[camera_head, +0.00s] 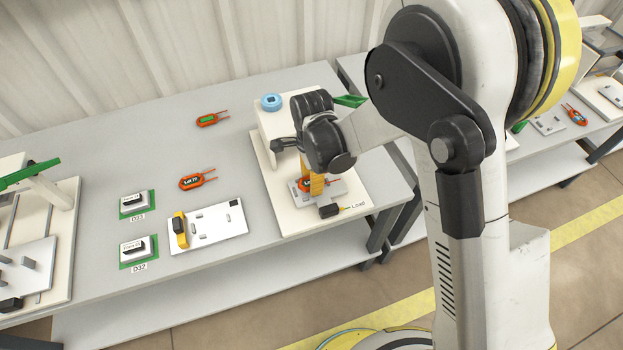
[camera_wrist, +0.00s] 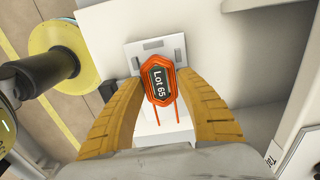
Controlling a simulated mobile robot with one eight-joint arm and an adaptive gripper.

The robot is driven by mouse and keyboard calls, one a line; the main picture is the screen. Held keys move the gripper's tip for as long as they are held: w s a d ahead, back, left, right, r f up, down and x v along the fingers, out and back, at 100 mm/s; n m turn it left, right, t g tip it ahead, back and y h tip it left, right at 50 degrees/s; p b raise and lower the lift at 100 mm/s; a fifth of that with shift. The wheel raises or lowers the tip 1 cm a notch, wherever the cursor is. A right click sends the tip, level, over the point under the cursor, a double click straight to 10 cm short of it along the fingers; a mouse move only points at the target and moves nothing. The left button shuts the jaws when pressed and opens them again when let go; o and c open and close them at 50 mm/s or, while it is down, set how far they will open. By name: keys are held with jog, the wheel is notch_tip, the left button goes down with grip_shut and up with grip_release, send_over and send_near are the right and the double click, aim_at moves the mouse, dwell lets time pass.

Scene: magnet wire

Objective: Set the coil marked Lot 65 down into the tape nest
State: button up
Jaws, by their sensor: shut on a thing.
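The orange coil marked Lot 65 (camera_wrist: 158,82) has a dark label and two thin orange leads pointing toward my wrist. My gripper (camera_wrist: 160,72) is shut on it, one yellow finger on each side. In the head view my gripper (camera_head: 313,190) points down over the pale grey plate of the fixture marked Load, and a bit of the orange coil (camera_head: 303,184) shows beside the fingers. That plate, which looks like the tape nest (camera_head: 333,188), also shows beneath the coil in the wrist view (camera_wrist: 178,44). I cannot tell whether the coil touches it.
A white block with a blue ring (camera_head: 271,101) on top stands behind my gripper. A coil marked Lot 77 (camera_head: 196,182) and another orange coil (camera_head: 208,120) lie to the left. A white plate with a yellow tool (camera_head: 180,230) lies at front left. Bare table lies between them.

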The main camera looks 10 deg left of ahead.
jog(key=shift+f+b, duration=0.8)
jog(key=shift+f, duration=0.2)
jog(key=o, duration=1.3)
jog(key=shift+c, duration=0.2)
jog(key=shift+r, duration=0.1)
jog(key=shift+r+p, duration=1.65)
jog(key=shift+r, duration=0.8)
jog(key=shift+r, duration=0.1)
notch_tip(320, 180, up, 12)
